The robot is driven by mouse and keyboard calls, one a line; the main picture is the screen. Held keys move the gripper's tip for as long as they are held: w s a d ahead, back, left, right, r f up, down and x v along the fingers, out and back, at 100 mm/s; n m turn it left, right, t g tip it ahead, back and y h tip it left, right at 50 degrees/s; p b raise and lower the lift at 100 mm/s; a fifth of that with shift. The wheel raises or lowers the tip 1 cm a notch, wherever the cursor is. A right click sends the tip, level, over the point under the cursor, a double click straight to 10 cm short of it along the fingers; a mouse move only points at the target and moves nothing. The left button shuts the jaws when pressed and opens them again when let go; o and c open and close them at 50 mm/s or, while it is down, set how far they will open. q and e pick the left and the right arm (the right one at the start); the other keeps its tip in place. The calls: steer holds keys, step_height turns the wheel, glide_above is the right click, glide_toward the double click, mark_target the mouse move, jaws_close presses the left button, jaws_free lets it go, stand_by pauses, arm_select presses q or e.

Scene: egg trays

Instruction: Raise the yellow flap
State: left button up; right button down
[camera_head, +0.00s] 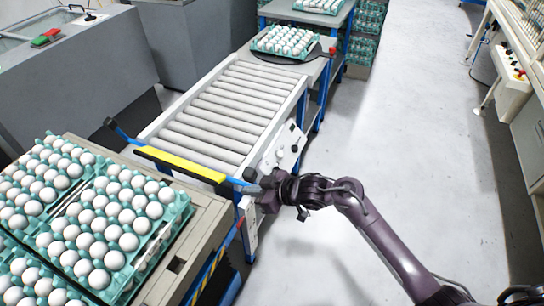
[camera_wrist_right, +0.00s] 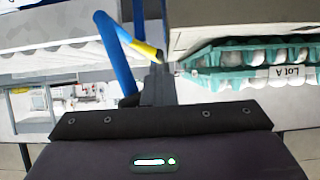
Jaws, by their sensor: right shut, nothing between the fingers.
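The yellow flap (camera_head: 180,164) is a long narrow bar across the near end of the roller conveyor, with a blue arm at each end. In the right wrist view its yellow end (camera_wrist_right: 146,50) shows beside a bent blue bar (camera_wrist_right: 118,45). My right gripper (camera_head: 252,187) is at the flap's right end, close to the blue part. In the wrist view its fingers (camera_wrist_right: 155,85) are together, next to the blue bar and the yellow end. It holds nothing; I cannot tell whether it touches the bar. My left gripper is not in view.
Teal trays of white eggs (camera_head: 162,240) fill the table left of the flap. The roller conveyor (camera_head: 222,110) runs away to another egg tray (camera_head: 258,47) at the far end. A white control panel (camera_head: 285,148) is on the conveyor's right side. The floor (camera_head: 420,130) at right is clear.

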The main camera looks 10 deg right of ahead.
steer(key=shift+w+d+r, duration=0.1)
steer(key=shift+w+d, duration=0.35)
steer(key=shift+w, duration=0.2)
steer(key=w+d+b, duration=0.2)
steer(key=w+d, duration=0.1)
steer(key=w, duration=0.2)
steer(key=shift+d, duration=0.3)
steer(key=shift+s, duration=0.15)
steer(key=s+d+p, duration=0.6)
steer(key=s, duration=0.1)
steer(key=shift+s+d, duration=0.2)
steer(key=shift+d, duration=0.2)
